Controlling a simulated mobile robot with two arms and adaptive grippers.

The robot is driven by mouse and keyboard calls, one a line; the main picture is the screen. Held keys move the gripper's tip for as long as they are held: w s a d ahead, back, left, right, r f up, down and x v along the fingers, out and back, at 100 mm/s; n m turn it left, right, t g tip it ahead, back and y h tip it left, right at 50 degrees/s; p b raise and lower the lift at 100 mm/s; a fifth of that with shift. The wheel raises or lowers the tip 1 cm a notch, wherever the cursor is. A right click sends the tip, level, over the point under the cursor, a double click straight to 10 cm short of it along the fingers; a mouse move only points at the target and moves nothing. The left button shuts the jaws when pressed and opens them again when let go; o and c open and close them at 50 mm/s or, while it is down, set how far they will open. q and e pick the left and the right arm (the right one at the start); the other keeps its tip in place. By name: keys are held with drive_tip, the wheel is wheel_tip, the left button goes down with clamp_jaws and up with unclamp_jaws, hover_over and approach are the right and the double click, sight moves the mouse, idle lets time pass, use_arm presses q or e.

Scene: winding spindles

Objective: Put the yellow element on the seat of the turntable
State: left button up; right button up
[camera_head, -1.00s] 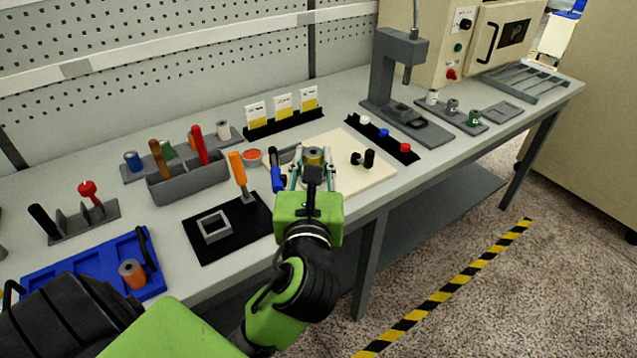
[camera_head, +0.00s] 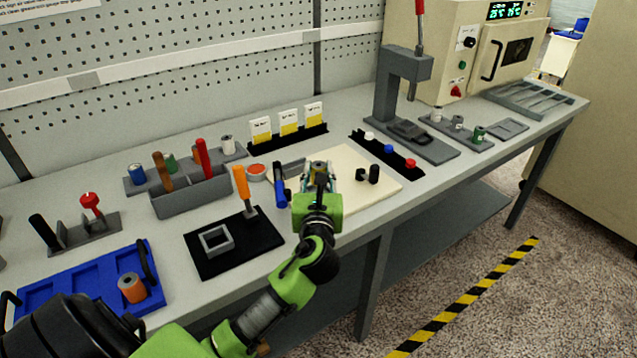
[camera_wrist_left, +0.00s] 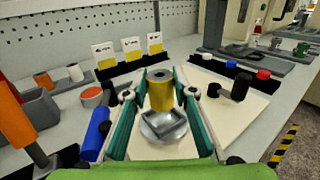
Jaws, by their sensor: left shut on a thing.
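The yellow element (camera_wrist_left: 161,91) is a short yellow cylinder with a grey top and a hole. My left gripper (camera_wrist_left: 158,98) is shut on it, with a teal finger on each side. In the head view the element (camera_head: 319,168) is small and partly hidden by the left gripper (camera_head: 319,178). In the left wrist view a round silver seat (camera_wrist_left: 165,127) with a grey squarish piece on it shows just below the element. I cannot tell whether they touch. The cream board (camera_head: 383,187) lies under them. My right gripper is not in view.
A black crank-like piece (camera_head: 368,174) stands on the board to the right. A blue-handled tool (camera_head: 280,188) lies close on the left. An orange-handled tool (camera_head: 241,188) stands on a black mat (camera_head: 262,235). Behind is a black rack of cards (camera_head: 289,135).

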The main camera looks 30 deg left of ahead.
use_arm(q)
drive_tip(key=shift+f, duration=1.5)
drive_tip(key=shift+f, duration=0.1)
drive_tip(key=o, duration=1.1)
drive_tip(key=b+v, duration=0.1)
drive_tip(key=v, duration=1.1)
